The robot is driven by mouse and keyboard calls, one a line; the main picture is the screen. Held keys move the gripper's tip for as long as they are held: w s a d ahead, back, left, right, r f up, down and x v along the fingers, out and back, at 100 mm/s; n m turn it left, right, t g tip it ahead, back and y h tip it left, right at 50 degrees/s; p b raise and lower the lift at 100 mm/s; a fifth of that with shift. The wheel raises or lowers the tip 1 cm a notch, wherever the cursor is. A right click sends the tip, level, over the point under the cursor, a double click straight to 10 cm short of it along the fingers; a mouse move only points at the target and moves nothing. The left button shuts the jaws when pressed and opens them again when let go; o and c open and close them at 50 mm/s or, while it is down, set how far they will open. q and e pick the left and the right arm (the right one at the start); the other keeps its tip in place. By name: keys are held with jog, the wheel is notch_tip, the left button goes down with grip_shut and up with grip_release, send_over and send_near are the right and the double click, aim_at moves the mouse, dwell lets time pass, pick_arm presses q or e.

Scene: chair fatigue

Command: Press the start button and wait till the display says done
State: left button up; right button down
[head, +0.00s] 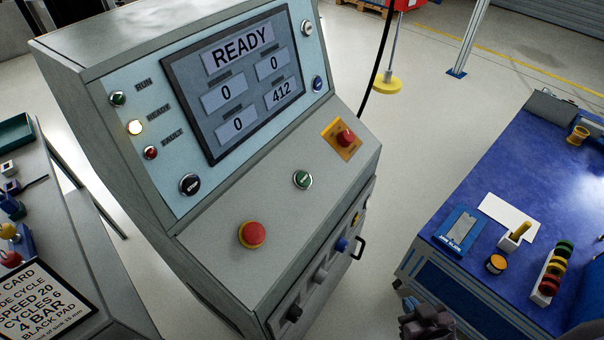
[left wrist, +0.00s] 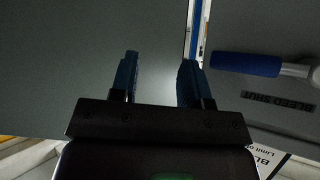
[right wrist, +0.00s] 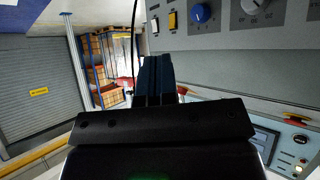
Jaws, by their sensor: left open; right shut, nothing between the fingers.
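The grey console carries a display (head: 237,80) that reads READY, with fields 0, 0, 0 and 412. A green button (head: 302,179), likely the start button, sits on the sloped lower panel; nothing touches it. The amber READY lamp (head: 135,127) is lit. My right gripper (head: 428,318) is at the bottom edge of the head view, right of and apart from the console. In the right wrist view its fingers (right wrist: 153,78) are shut and empty, with the console alongside. My left gripper (left wrist: 159,80) is open and empty, facing a grey panel; the head view does not show it.
A red mushroom button (head: 252,234) and a red button (head: 346,138) on a yellow plate flank the green one. A blue-handled lever (left wrist: 246,65) is right of my left fingers. A blue workbench (head: 480,165) with small items stands at right. Open floor lies between.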

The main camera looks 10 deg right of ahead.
jog(key=m+y+p, duration=0.2)
jog(key=y+p, duration=0.5)
jog(key=y, duration=0.4)
send_near(304, 179)
notch_tip(304, 179, up, 9)
jog(key=w+a, duration=0.1)
jog(key=w, duration=0.1)
pick_arm(q)
notch_tip(304, 179, up, 6)
jog(key=shift+w+a+f, duration=0.1)
jog(key=shift+a, duration=0.05)
pick_arm(e)
jog(key=shift+w+a+f+t, duration=0.1)
jog(key=shift+w+f+t, duration=0.05)
jog(key=shift+t, duration=0.25)
pick_arm(q)
jog(key=shift+w+b, duration=0.1)
jog(key=shift+b, duration=0.2)
